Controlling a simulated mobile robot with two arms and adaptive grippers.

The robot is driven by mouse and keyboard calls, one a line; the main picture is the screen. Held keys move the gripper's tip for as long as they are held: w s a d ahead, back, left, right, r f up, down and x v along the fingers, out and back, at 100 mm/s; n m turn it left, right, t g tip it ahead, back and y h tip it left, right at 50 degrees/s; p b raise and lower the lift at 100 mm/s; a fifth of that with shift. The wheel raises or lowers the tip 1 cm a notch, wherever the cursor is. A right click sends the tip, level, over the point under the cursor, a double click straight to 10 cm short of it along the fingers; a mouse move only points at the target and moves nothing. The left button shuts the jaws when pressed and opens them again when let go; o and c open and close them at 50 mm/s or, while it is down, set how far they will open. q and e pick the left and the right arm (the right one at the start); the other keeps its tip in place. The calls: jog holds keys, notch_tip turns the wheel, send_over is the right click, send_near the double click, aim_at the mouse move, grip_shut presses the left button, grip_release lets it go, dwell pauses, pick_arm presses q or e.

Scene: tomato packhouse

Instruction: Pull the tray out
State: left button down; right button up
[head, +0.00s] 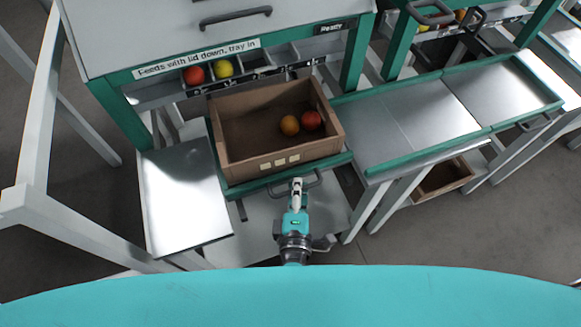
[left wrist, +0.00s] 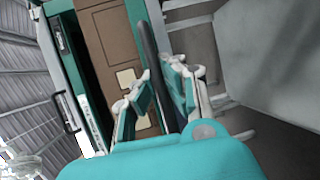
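The tray (head: 335,163) is a green-edged support at the front of the machine, below the compartment row. A brown crate (head: 245,163) with an orange and a red tomato inside stands on it and hides most of it. A dark bar handle (head: 315,181) is on the tray's front edge. My left gripper (head: 297,184) is at this handle. In the left wrist view the handle (left wrist: 149,45) runs between the fingertips, which lie close on both sides and appear shut on it. My right gripper is not in view.
A bare metal side table (head: 185,195) stands left of the crate, and a green-edged metal worktop (head: 420,115) on the right. Another crate (head: 443,177) sits under the worktop.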

pick_arm(q)
jog(key=shift+s+d+r, duration=0.1)
jog(key=shift+s+d, duration=0.2)
jog(key=shift+s, duration=0.55)
jog(key=shift+s+d+f, duration=0.1)
jog(key=shift+s+d, duration=0.15)
jog(key=shift+s, duration=0.6)
jog(key=shift+s+d+r, duration=0.1)
jog(key=shift+s+d, duration=0.2)
jog(key=shift+s, duration=0.55)
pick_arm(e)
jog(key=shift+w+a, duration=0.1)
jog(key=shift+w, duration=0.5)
